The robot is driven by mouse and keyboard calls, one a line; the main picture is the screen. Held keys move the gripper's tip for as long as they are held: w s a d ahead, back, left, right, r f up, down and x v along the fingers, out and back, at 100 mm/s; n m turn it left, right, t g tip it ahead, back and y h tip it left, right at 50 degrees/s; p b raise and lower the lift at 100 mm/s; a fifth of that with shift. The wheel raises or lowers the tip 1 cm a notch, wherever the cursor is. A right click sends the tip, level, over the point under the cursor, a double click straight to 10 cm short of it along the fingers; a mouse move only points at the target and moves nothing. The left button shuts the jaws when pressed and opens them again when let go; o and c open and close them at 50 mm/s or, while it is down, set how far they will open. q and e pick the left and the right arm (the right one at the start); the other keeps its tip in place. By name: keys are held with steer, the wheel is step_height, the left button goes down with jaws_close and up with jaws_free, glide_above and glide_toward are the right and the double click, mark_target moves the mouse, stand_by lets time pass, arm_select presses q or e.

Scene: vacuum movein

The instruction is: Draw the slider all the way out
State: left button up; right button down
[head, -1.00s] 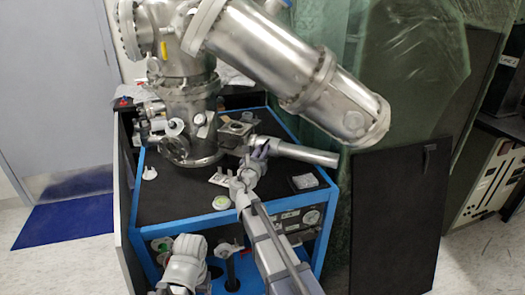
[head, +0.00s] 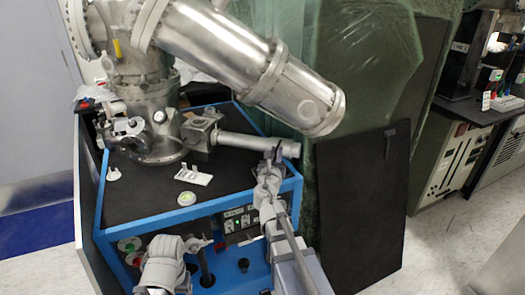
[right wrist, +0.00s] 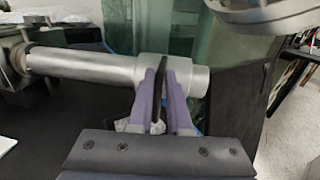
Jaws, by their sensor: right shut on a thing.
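The slider (right wrist: 186,73) is a wide silver collar on a horizontal metal tube (right wrist: 85,70). It sits near the tube's right end, with a short narrower end beyond it. In the head view the slider (head: 291,149) is at the tube's right end, partly hidden by my right gripper (head: 276,153). The right wrist view shows the gripper's purple fingers (right wrist: 160,76) shut on the slider from the near side. My left arm (head: 165,265) is low at the front of the cart, away from the tube; its finger opening does not show clearly.
The tube comes out of a metal block (head: 199,132) beside a large steel chamber (head: 150,115). A thick steel cylinder (head: 240,65) slants above the tube. The blue-framed cart (head: 250,198) has a black top with small parts. A dark panel (head: 360,200) stands to the right.

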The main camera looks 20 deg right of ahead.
steer(key=shift+s+d, duration=0.6)
steer(key=shift+d, duration=0.1)
steer(key=c, duration=0.9)
jaws_free()
